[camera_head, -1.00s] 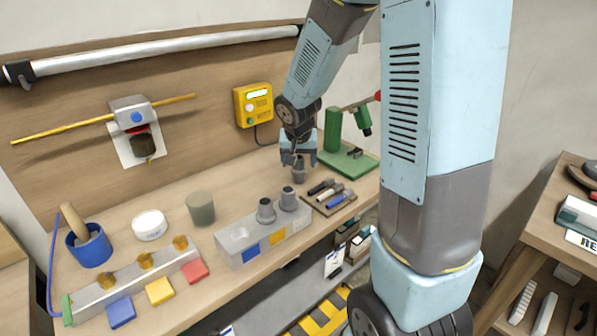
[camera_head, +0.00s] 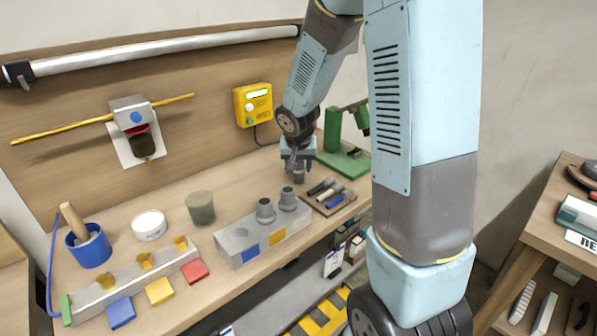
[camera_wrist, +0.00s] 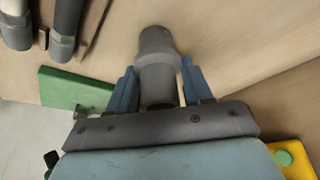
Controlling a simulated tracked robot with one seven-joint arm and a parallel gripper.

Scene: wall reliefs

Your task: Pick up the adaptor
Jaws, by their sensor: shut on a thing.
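The adaptor (camera_wrist: 157,52) is a grey stepped cylinder, wider at one end and narrower at the other. My gripper (camera_wrist: 153,88) is shut on it, with a blue finger on each side. In the head view my gripper (camera_head: 297,163) is over the right part of the bench, and the adaptor (camera_head: 299,176) shows small below the fingers. Two similar grey adaptors, one at the left (camera_head: 265,210) and one at the right (camera_head: 288,198), stand in a grey block (camera_head: 232,240) with coloured labels. I cannot tell whether the held adaptor touches the bench.
A tray of tools (camera_head: 332,200) lies close to the right of my gripper. A green stand (camera_head: 335,140) is behind and right. A yellow box (camera_head: 253,105) is on the wall board. A grey-green cylinder (camera_head: 200,208), white tub (camera_head: 149,225) and blue pot (camera_head: 90,248) stand left.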

